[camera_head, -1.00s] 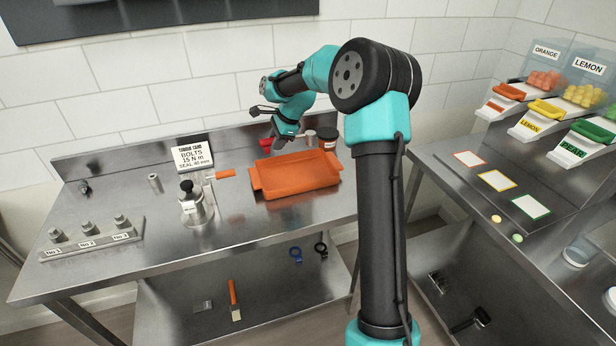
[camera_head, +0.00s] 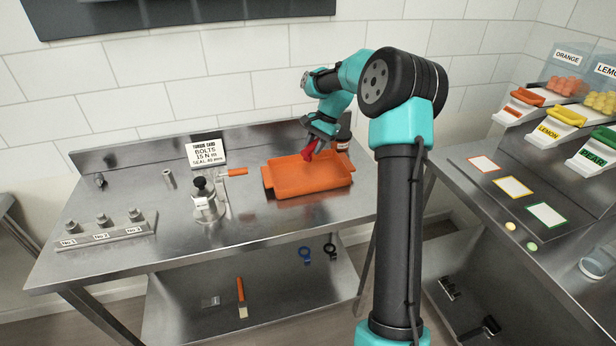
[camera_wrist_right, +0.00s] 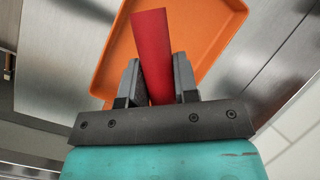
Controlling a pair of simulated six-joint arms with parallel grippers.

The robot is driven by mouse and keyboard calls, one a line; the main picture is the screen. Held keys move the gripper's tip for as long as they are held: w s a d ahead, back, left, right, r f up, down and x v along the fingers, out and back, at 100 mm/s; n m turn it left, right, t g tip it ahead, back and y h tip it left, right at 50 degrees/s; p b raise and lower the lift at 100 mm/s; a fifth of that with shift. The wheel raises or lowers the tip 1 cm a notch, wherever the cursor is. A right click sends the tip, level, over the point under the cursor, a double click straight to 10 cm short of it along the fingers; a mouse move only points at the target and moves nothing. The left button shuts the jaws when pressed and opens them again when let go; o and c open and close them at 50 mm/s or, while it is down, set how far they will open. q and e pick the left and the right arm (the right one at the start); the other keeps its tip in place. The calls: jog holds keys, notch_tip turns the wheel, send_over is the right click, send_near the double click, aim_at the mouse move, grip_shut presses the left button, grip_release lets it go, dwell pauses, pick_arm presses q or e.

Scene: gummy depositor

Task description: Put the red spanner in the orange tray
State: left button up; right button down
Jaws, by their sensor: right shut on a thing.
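The red spanner (camera_head: 309,149) is held in my right gripper (camera_head: 318,134), above the orange tray (camera_head: 290,188). In the right wrist view the red spanner (camera_wrist_right: 154,50) sticks out between the two fingers of my right gripper (camera_wrist_right: 157,80), which is shut on it. The orange tray (camera_wrist_right: 112,72) shows behind and below the spanner there. The tray lies on the steel bench and its visible floor is bare. The spanner's far end is hidden by the gripper in the head view. My left gripper is not in view.
A dark-lidded jar (camera_head: 342,142) stands behind the tray. A metal device with a black knob (camera_head: 204,190) and an orange-handled tool (camera_head: 236,172) are left of the tray. A bolt rack (camera_head: 103,234) sits at the bench's left. A bolt card (camera_head: 206,153) stands at the back.

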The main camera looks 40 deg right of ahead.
jog(key=shift+s+d+n, duration=0.25)
jog(key=shift+s+n, duration=0.2)
jog(key=shift+n, duration=0.05)
send_over(311, 182)
jog(key=d, duration=0.2)
jog(key=shift+s+f, duration=0.15)
jog(key=shift+f, duration=1.1)
jog(key=shift+s+f, duration=0.15)
jog(key=shift+f, duration=1.15)
jog(key=shift+f, duration=2.4)
jog(key=c, duration=0.9)
grip_release()
jog(key=shift+f, duration=0.1)
jog(key=shift+o, duration=0.2)
